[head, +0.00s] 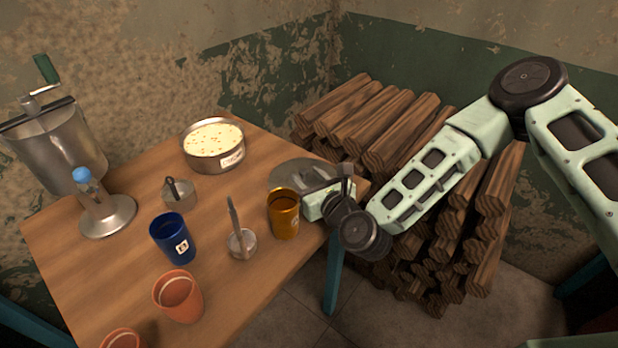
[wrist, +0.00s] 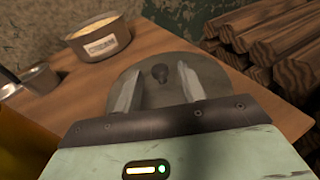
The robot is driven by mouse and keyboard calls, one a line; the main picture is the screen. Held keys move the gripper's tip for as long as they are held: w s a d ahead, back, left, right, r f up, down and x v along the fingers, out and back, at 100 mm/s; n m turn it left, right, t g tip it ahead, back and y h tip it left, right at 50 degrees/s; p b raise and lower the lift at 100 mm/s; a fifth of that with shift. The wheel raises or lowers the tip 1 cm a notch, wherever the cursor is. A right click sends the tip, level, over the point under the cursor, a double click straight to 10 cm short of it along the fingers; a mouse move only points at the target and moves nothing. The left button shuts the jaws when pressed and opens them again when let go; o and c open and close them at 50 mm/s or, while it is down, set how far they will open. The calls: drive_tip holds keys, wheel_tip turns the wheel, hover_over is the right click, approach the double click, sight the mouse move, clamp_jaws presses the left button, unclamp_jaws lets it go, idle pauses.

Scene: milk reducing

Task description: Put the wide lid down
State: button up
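The wide lid (head: 285,176) is a flat grey metal disc at the far right corner of the table. It looks flat on the tabletop. In the wrist view the lid (wrist: 205,72) shows its dark round knob (wrist: 160,73). My gripper (head: 326,186) is over the lid's near right part, its body partly hiding the disc. In the wrist view my gripper's fingers (wrist: 160,88) stand apart on either side of the knob, with gaps visible between them and it.
A labelled metal pot of pale cream (head: 213,142) stands left of the lid. An orange mug (head: 284,216) is close to my gripper. A blue mug (head: 173,238), a metal spindle (head: 242,243) and a cranked machine (head: 60,150) stand further left. Stacked logs (head: 400,130) lie beyond the table.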

drive_tip(key=shift+r+p, duration=0.55)
drive_tip(key=shift+r, duration=0.05)
drive_tip(key=b+v, duration=0.1)
drive_tip(key=v, duration=1.1)
drive_tip(key=shift+b, duration=0.4)
